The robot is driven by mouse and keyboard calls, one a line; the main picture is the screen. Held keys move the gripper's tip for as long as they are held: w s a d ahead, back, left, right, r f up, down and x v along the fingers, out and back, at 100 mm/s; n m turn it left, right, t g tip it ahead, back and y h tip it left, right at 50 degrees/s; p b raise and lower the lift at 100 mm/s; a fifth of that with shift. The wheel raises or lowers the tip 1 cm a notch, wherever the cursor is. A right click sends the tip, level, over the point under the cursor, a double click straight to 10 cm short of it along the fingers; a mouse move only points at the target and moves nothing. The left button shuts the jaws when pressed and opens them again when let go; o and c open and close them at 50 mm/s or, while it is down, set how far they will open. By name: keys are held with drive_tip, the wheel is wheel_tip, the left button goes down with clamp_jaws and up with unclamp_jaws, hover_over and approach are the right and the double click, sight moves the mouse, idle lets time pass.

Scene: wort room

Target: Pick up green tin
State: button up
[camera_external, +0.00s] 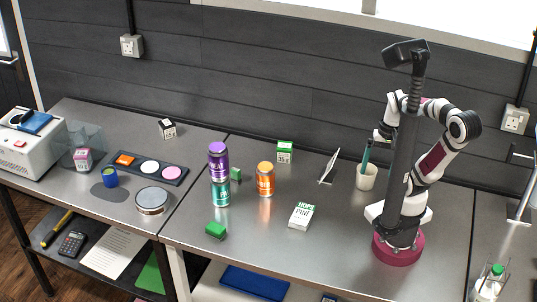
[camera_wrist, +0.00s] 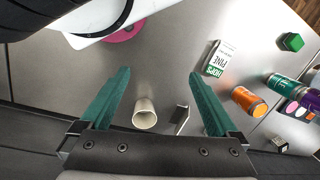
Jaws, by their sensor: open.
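The green tin (camera_external: 221,192) is a teal-green can standing upright on the steel table, left of the orange tin. A purple tin (camera_external: 218,160) is stacked on top of it. In the wrist view the green tin (camera_wrist: 284,86) lies towards the right edge, with the purple tin partly cut off beyond it. My gripper (camera_wrist: 160,73) is open and empty, its teal fingers spread wide. In the external view its teal finger (camera_external: 366,155) shows just above a white cup, far to the right of the green tin and apart from it.
The orange tin (camera_external: 265,180) stands right beside the stack. A white hops box (camera_external: 301,216), a green block (camera_external: 216,230), a green-and-white box (camera_external: 285,151) and the white cup (camera_wrist: 145,113) are on the table. The table front between hops box and my base is clear.

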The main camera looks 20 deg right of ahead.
drive_tip(key=w+a+r+m+y, duration=0.1)
drive_tip(key=w+a+m+y, duration=0.2)
drive_tip(key=w+a, duration=0.3)
drive_tip(key=m+t+y, duration=0.7)
drive_tip(key=m, duration=0.9)
hover_over(290, 146)
drive_tip(key=s+d, duration=0.2)
wheel_tip(290, 146, down, 11)
drive_tip(key=shift+h, duration=0.3)
drive_tip(key=f, duration=0.7)
drive_tip(key=shift+w+d+f, duration=0.2)
drive_tip(key=shift+w+d, duration=0.1)
drive_tip(key=shift+w, duration=0.05)
drive_tip(key=shift+t, duration=0.3)
drive_tip(key=x, duration=0.5)
drive_tip(key=shift+a+r, duration=0.1)
drive_tip(key=shift+r, duration=0.05)
drive_tip(key=c, duration=1.5)
